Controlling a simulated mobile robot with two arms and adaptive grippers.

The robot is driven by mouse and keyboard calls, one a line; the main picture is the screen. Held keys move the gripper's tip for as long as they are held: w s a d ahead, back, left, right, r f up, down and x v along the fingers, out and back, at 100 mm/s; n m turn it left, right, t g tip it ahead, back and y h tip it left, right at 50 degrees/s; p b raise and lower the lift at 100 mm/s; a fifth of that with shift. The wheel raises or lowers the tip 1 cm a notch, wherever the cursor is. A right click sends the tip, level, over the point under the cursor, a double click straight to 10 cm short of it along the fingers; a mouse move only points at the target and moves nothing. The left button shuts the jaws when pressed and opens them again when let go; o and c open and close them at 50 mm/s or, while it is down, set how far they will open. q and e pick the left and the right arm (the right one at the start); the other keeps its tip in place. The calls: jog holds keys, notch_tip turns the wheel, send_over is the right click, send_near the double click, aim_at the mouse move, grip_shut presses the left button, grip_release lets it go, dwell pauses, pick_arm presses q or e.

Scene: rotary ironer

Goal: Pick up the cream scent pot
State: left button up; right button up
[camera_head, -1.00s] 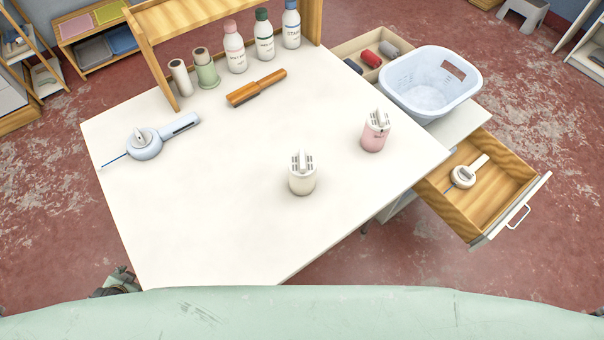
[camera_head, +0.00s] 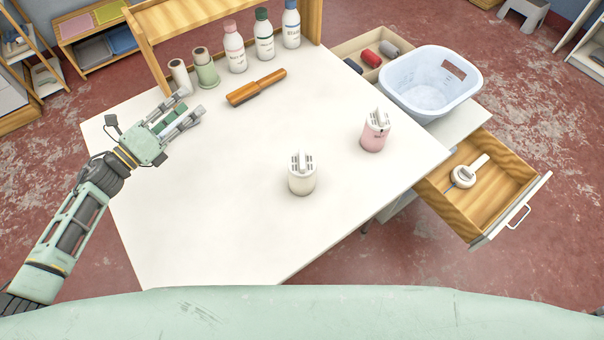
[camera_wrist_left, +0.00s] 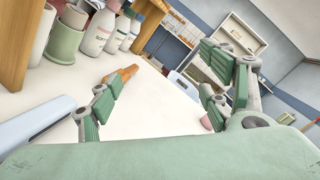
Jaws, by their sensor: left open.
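The cream scent pot (camera_head: 302,178) stands upright near the middle of the white table (camera_head: 220,220), with a white clip-like piece on top. A similar pink pot (camera_head: 375,133) stands to its right and a little farther back. My left gripper (camera_head: 192,108) is open and empty over the table's left part, well to the left of the cream pot and apart from it. In the left wrist view its two fingers (camera_wrist_left: 165,95) are spread wide with nothing between them. I cannot make out the cream pot in that view. My right gripper is not in view.
A wooden shelf (camera_head: 168,70) with several bottles and rolls stands at the back. An orange-brown tool (camera_head: 256,88) lies before it. A pale blue basket (camera_head: 430,84) and an open wooden drawer (camera_head: 480,200) are at the right. The table around the cream pot is clear.

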aim_at(302, 176)
pick_arm(q)
jog(key=s+d+f+m+g+h, duration=0.1)
jog(key=s+d+m+g+h, duration=0.3)
jog(key=s+d+m, duration=0.5)
jog(key=s+d+m+g+h, duration=0.2)
jog(key=s+d+m+g, duration=0.35)
jog(key=d, duration=0.55)
jog(key=shift+m+g, duration=0.35)
jog(key=shift+m, duration=0.6)
jog(key=f, duration=0.5)
jog(key=d+f, duration=0.1)
jog(key=f, duration=0.2)
jog(key=shift+w, duration=0.35)
jog(key=x, duration=0.7)
jog(key=shift+d+f, duration=0.1)
jog(key=shift+d, duration=0.1)
jog(key=c, duration=1.3)
